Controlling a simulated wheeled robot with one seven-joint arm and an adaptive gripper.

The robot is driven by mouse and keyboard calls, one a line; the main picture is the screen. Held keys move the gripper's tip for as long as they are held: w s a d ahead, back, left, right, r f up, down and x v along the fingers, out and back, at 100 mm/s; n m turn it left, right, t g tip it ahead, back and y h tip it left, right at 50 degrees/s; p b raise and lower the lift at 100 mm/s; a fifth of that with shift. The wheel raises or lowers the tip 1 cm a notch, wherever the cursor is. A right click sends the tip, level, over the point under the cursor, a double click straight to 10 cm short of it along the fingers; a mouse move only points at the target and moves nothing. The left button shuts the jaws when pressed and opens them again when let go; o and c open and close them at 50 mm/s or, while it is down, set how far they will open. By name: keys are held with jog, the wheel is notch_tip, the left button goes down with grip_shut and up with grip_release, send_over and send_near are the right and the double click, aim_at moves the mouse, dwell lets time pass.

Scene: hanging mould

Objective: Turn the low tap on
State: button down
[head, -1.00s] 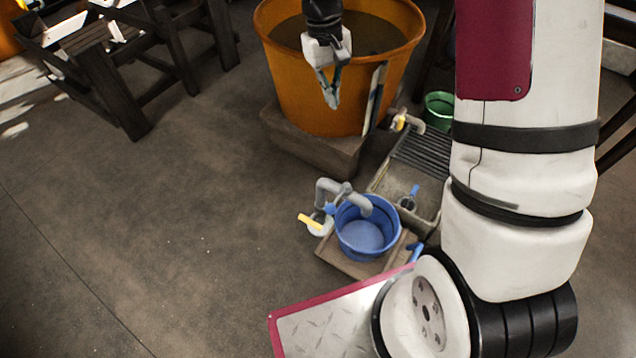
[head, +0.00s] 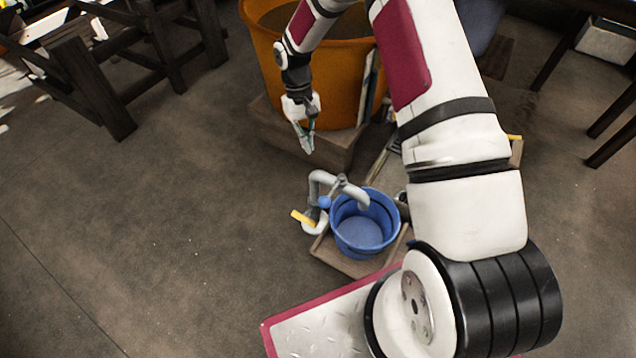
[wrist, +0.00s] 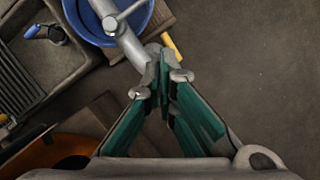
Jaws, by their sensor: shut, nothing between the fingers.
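The low tap is a bent grey pipe (head: 316,188) beside a blue bucket (head: 362,232), with its spout over the bucket. A yellow lever (head: 302,217) sticks out at the pipe's lower left. My gripper (head: 308,150) is shut and empty, pointing down, above and behind the pipe in the head view. In the wrist view my gripper (wrist: 160,78) has its fingertips together, with the grey pipe (wrist: 128,42) and yellow lever (wrist: 172,47) just beyond them. The tips overlap part of the pipe's end, and I cannot tell whether they touch it.
A large orange tub (head: 264,62) stands on a wooden block (head: 284,122) behind the tap. A stone sink (wrist: 72,72) with a blue-handled item (wrist: 32,31) lies beside the bucket. The bucket stands on a wooden board (head: 345,262). The floor left of the tap is clear.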

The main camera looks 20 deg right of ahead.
aim_at(333, 190)
jog(key=s+f+b, duration=0.5)
jog(key=s+f, duration=0.2)
jog(key=f, duration=0.3)
jog(key=shift+d+f, duration=0.15)
